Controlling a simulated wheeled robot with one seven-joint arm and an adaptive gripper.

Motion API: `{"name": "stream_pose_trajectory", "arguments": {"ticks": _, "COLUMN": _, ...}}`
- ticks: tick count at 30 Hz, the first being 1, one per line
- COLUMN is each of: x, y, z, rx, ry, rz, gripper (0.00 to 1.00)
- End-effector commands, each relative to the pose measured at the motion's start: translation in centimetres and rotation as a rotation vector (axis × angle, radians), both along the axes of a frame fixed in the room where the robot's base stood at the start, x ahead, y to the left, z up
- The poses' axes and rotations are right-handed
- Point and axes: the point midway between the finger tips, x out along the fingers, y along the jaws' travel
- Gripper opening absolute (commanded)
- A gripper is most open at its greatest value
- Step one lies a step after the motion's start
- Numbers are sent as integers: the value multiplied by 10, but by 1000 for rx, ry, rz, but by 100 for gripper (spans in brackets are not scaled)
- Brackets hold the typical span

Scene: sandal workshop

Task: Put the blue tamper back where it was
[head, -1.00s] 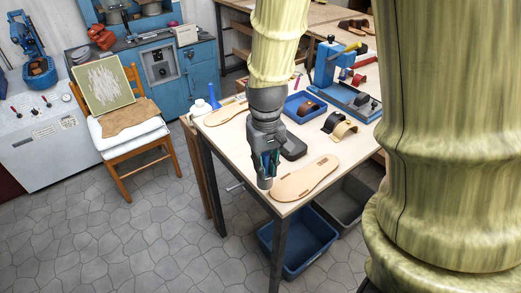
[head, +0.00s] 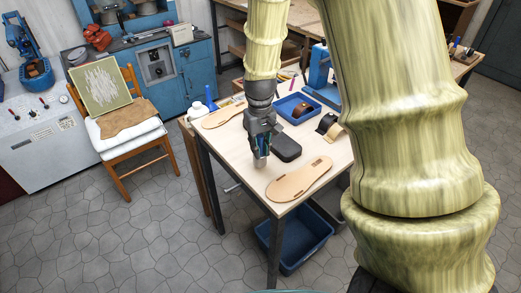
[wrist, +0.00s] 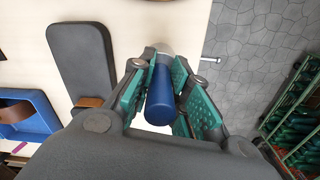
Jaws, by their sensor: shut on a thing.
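The blue tamper (wrist: 160,88) is a short blue cylinder with a grey end (wrist: 163,52). My gripper (wrist: 158,92) is shut on it, with green-padded fingers on both sides in the wrist view. In the head view my gripper (head: 262,150) points down over the near left part of the pale table (head: 238,147), left of the dark block. Only a little of the tamper shows there between the fingers. I cannot tell whether its lower end touches the table.
A dark rounded block (head: 286,148) lies close right of my gripper. A tan sole (head: 299,180) lies in front, another sole (head: 222,116) behind. A blue tray (head: 297,108), a strapped form (head: 329,126) and a white bottle (head: 199,108) also stand on the table.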

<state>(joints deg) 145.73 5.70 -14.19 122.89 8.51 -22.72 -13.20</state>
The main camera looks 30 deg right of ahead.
Motion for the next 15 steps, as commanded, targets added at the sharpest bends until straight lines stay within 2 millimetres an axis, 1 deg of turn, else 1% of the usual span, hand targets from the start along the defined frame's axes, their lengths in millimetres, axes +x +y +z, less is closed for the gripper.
{"name": "stream_pose_trajectory", "arguments": {"ticks": 7, "x": -1, "y": 0, "z": -19, "rx": 0, "ry": 1, "rz": -1, "gripper": 0}}
{"name": "stream_pose_trajectory", "arguments": {"ticks": 15, "x": 0, "y": 0, "z": -22, "rx": 0, "ry": -1, "rz": 0, "gripper": 0}}
